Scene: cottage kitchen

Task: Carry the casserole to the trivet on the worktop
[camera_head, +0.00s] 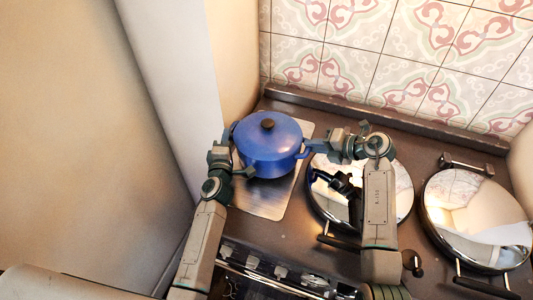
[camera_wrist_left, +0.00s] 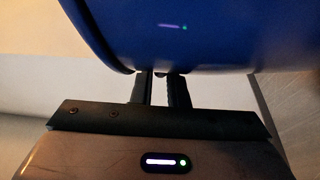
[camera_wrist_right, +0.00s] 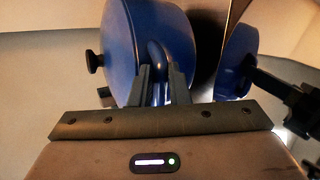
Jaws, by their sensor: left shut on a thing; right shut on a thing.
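The blue casserole (camera_head: 268,158), lid on with a dark knob, is upright over a bare metal plate (camera_head: 266,207) at the stove's left end. Whether it touches the plate I cannot tell. My left gripper (camera_head: 240,170) is shut at its left side; the left wrist view shows the fingers (camera_wrist_left: 160,88) under the blue wall (camera_wrist_left: 200,35), the handle hidden. My right gripper (camera_head: 312,150) is shut on the right loop handle, with the handle (camera_wrist_right: 157,60) between the fingers (camera_wrist_right: 160,88) in the right wrist view. I see no trivet in any view.
Two round chrome lids (camera_head: 404,192) (camera_head: 478,215) lie to the right on the dark stove top (camera_head: 295,225); the nearer one mirrors the casserole and my arm. A front rail (camera_head: 290,280) runs along the stove. A pale wall (camera_head: 165,70) stands close on the left, tiles (camera_head: 400,55) behind.

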